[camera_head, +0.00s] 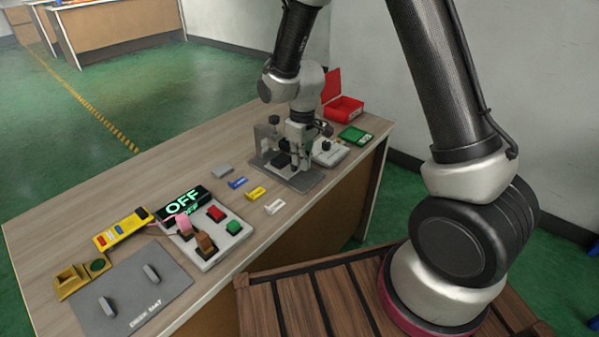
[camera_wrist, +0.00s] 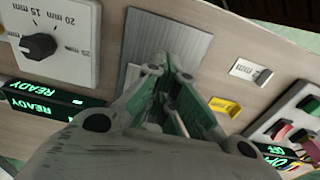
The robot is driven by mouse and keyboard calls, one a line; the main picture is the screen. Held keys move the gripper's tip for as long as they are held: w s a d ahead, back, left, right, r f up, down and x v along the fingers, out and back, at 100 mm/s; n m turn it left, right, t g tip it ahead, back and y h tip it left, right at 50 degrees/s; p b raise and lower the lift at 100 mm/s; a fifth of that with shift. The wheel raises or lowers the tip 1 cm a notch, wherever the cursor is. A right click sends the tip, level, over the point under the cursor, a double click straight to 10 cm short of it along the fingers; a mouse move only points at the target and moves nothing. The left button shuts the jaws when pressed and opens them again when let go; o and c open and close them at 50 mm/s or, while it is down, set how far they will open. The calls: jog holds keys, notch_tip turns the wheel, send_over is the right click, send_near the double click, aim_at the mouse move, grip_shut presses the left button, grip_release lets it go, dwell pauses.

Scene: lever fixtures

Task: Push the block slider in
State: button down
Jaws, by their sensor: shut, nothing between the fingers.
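The slider fixture has a grey base plate (camera_head: 295,181) with grey uprights, near the far end of the table in the head view. A dark block (camera_head: 281,160) sits on it, and my arm partly covers it. My gripper (camera_head: 297,160) points down over this fixture, close beside the dark block. I cannot tell whether they touch. In the wrist view my gripper (camera_wrist: 168,85) is shut and empty in front of the ribbed grey plate (camera_wrist: 185,42). The block is not clearly visible there, hidden by the fingers.
A dial panel (camera_head: 329,152), a green display (camera_head: 355,135) and a red bin (camera_head: 343,109) stand beyond the fixture. Small blue, yellow (camera_head: 256,193) and white tags lie on the near side. A button panel (camera_head: 208,240) and an OFF display (camera_head: 183,204) are further left.

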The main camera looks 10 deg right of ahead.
jog(key=shift+a+f+g, duration=0.15)
jog(key=shift+f+g, duration=0.15)
jog(key=shift+f, duration=0.45)
jog(key=shift+s, duration=0.1)
jog(key=shift+s+d, duration=0.25)
jog(key=shift+w+a+r, duration=0.1)
jog(key=shift+w+r, duration=0.1)
jog(key=shift+r, duration=0.75)
jog(key=shift+w+r, duration=0.15)
jog(key=shift+r, duration=0.8)
jog(key=shift+w+r, duration=0.1)
jog(key=shift+r, duration=2)
